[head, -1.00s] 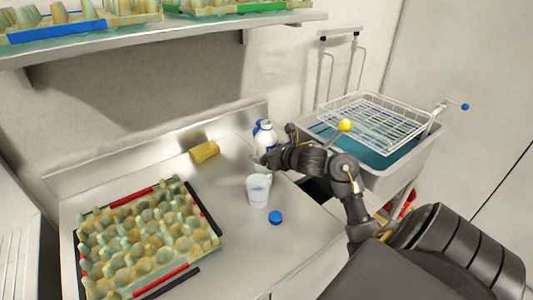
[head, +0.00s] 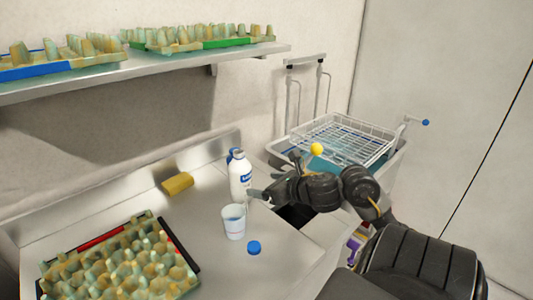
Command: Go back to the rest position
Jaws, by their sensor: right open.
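My right gripper (head: 255,194) is open at the end of my dark right arm, which comes in from the lower right. Its fingers are close to the white bottle (head: 240,176), beside its lower right side; I cannot tell whether they touch it. The bottle stands upright on the metal counter (head: 205,205). A white cup (head: 234,222) stands in front of the bottle, and a blue cap (head: 254,247) lies on the counter in front of the cup. My left gripper is not in view.
An egg tray (head: 120,268) lies at the counter's left front. A yellow sponge (head: 178,184) lies near the back. More egg trays sit on the wall shelf (head: 150,66). A dark opening (head: 294,215) is in the counter.

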